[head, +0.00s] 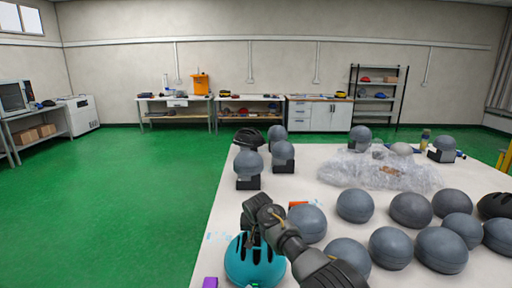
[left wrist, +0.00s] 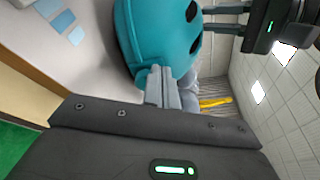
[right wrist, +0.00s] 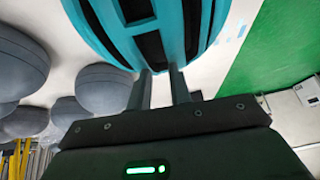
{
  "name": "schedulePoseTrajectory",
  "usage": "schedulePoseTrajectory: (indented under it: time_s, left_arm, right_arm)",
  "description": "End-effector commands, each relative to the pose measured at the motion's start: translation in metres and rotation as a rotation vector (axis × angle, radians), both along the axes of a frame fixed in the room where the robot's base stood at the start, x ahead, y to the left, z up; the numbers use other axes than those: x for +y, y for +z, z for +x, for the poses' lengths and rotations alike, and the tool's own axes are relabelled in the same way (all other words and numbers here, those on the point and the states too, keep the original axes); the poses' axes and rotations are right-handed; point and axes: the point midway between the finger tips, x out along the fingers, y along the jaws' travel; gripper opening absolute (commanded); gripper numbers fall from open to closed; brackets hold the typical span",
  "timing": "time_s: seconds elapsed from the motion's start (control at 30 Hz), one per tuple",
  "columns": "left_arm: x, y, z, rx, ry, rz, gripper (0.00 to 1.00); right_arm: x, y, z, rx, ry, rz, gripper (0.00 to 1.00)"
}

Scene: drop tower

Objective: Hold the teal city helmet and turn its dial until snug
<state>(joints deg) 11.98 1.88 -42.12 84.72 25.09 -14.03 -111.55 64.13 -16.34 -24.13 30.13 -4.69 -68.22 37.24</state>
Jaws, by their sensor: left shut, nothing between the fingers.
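The teal city helmet (head: 250,266) is at the bottom of the head view, at the table's near edge. My right gripper (head: 262,222) is at its top, its fingers (right wrist: 160,78) set a little apart and closed on the shell between dark vents. The left wrist view shows the helmet (left wrist: 150,35) from its lower side, with the right gripper's fingers (left wrist: 222,22) at it. My left gripper (left wrist: 161,75) is shut and empty, its tips close to or touching the helmet's rim. The dial cannot be made out. I cannot tell whether the helmet touches the table.
Several grey headforms (head: 355,205) crowd the right of the white table (head: 300,185). Clear plastic wrap (head: 380,172) lies behind them. Dark stands with grey heads (head: 248,167) are at the back left. A purple block (head: 210,282) sits near the front. Green floor is open at left.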

Motion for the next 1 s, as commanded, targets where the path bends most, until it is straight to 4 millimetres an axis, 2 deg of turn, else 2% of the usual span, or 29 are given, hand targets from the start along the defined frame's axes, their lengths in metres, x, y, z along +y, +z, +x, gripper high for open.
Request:
schedulePoseTrajectory:
  time_s: [0.03, 0.3, 0.7, 1.0]
  left_arm:
    - [0.001, 0.001, 0.000, 0.000, 0.000, 0.001, 0.00]
    - [0.003, 0.003, -0.002, -0.001, 0.000, 0.000, 0.00]
    - [0.005, 0.003, -0.049, 0.001, -0.001, -0.001, 0.00]
    - [0.006, 0.004, -0.060, -0.001, 0.001, 0.000, 0.00]
  right_arm:
    - [-0.002, -0.011, -0.005, 0.021, 0.000, -0.007, 0.20]
    - [-0.002, -0.011, -0.005, 0.021, 0.000, -0.007, 0.20]
    - [-0.002, -0.011, -0.005, 0.021, -0.001, -0.007, 0.20]
    - [-0.002, -0.011, -0.005, 0.021, 0.000, -0.007, 0.20]
